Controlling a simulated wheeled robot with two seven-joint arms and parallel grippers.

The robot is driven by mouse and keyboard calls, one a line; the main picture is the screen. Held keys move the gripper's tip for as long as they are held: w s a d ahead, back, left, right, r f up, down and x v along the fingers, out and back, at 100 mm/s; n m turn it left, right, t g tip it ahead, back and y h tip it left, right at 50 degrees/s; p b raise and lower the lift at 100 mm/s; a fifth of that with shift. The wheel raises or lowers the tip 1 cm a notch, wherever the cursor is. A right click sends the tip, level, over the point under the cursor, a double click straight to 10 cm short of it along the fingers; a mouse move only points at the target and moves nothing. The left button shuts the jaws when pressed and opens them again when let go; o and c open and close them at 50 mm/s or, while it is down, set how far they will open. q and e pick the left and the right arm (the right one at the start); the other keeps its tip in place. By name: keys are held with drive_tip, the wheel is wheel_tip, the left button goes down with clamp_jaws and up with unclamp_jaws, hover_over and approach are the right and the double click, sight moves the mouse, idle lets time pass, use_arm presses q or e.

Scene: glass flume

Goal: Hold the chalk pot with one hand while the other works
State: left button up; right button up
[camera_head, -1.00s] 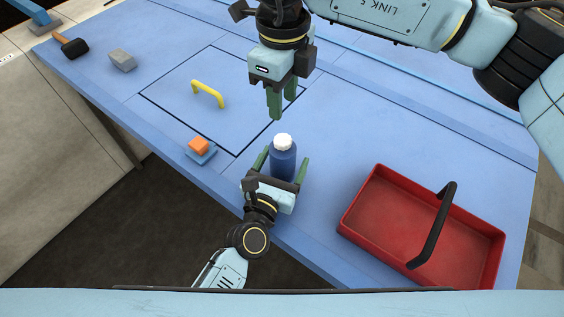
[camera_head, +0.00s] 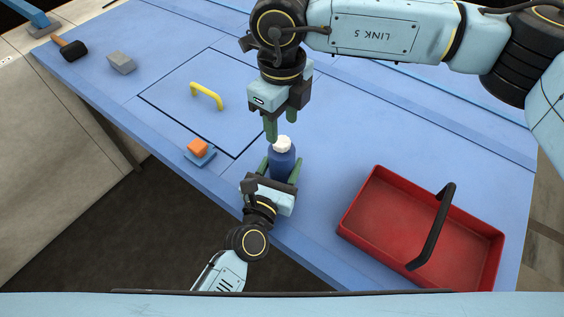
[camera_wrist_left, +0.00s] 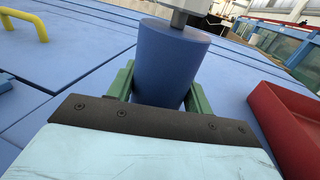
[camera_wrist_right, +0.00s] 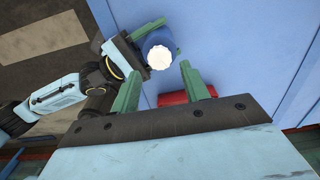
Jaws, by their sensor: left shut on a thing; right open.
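The chalk pot, a dark blue cylinder (camera_head: 283,164) with a white ridged lid (camera_head: 283,144), stands upright near the front edge of the blue bench. My left gripper (camera_head: 279,170) is shut on its body, with one green finger on each side; the pot also fills the left wrist view (camera_wrist_left: 170,62). My right gripper (camera_head: 279,137) points down from above, open, with its fingertips close to the lid. In the right wrist view the lid (camera_wrist_right: 160,57) shows between the open fingers. I cannot tell whether they touch it.
A red tray (camera_head: 365,215) with a black handle lies to the right. An orange block on a blue base (camera_head: 199,150), a yellow handle (camera_head: 207,95) on a panel, a grey block (camera_head: 121,63) and a black-headed mallet (camera_head: 73,48) are to the left. Bench between pot and tray is clear.

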sight(282, 141)
drive_tip(key=shift+f, duration=2.65)
